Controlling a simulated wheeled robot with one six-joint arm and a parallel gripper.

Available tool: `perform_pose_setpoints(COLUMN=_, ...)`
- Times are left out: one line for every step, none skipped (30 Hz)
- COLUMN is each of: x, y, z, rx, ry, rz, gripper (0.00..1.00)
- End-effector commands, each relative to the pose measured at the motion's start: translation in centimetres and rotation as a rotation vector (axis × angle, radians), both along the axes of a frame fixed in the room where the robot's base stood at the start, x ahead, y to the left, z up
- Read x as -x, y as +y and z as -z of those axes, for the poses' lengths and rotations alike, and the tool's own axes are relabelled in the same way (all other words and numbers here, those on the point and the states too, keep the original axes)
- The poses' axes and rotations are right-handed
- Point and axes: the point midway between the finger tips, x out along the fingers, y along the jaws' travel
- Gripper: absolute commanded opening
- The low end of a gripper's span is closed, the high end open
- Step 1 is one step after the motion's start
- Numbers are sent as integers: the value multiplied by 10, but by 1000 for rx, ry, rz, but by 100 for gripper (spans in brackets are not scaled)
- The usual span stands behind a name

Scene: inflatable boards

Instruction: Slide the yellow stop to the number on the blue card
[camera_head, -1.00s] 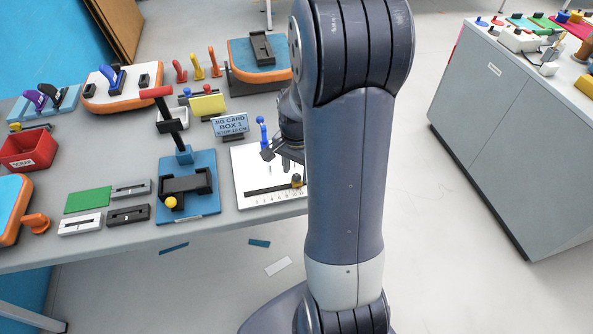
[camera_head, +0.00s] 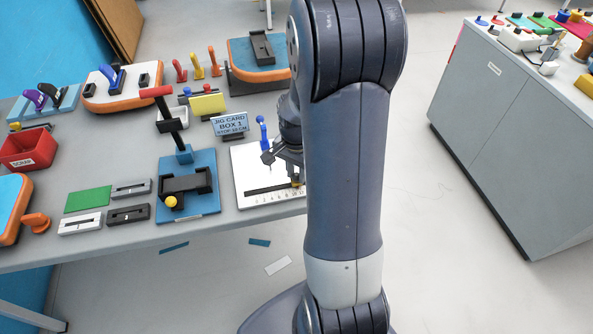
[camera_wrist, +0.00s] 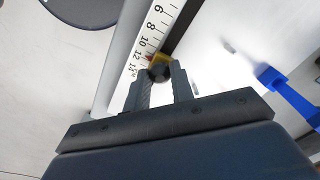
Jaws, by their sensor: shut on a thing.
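The blue card (camera_head: 230,124) stands on the table and reads "JIG CARD BOX 1 STOP 10 CM". The white board with the scale (camera_head: 247,165) lies in front of it, with a dark slot along its front. The yellow stop (camera_wrist: 157,60) with a dark knob sits in the slot, beside the scale at about the 12 to 14 end in the wrist view. My gripper (camera_wrist: 158,84) is shut on the stop's knob. In the head view my arm partly hides the stop and the board's right end.
A blue upright toggle handle (camera_head: 262,132) stands at the back of the white board; it also shows in the wrist view (camera_wrist: 290,95). A blue press fixture (camera_head: 203,203) stands just left of the board. The table's front edge is close.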

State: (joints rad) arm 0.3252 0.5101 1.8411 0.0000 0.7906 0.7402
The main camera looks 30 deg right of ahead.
Motion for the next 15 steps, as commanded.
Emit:
perform_pose_setpoints(x=0, y=0, z=0, rx=0, ry=0, rz=0, gripper=0)
perform_pose_setpoints(x=0, y=0, z=0, rx=0, ry=0, rz=0, gripper=0)
perform_pose_setpoints(x=0, y=0, z=0, rx=0, ry=0, rz=0, gripper=0)
perform_pose_setpoints(x=0, y=0, z=0, rx=0, ry=0, rz=0, gripper=0)
perform_pose_setpoints(x=0, y=0, z=0, rx=0, ry=0, rz=0, gripper=0)
perform_pose_setpoints(x=0, y=0, z=0, rx=0, ry=0, rz=0, gripper=0)
perform_pose_setpoints(x=0, y=0, z=0, rx=0, ry=0, rz=0, gripper=0)
perform_pose_setpoints(x=0, y=0, z=0, rx=0, ry=0, rz=0, gripper=0)
perform_pose_setpoints(x=0, y=1, z=0, rx=0, ry=0, rz=-1, gripper=0)
perform_pose_setpoints(x=-1, y=3, z=0, rx=0, ry=-1, rz=-1, gripper=0)
perform_pose_setpoints(x=-2, y=5, z=0, rx=0, ry=-1, rz=-2, gripper=0)
perform_pose_setpoints(x=-3, y=8, z=1, rx=0, ry=-1, rz=-2, gripper=0)
perform_pose_setpoints(x=-3, y=11, z=1, rx=0, ry=-1, rz=-3, gripper=0)
perform_pose_setpoints(x=-4, y=13, z=1, rx=0, ry=-1, rz=-3, gripper=0)
perform_pose_setpoints(x=-4, y=14, z=0, rx=0, ry=-1, rz=-2, gripper=0)
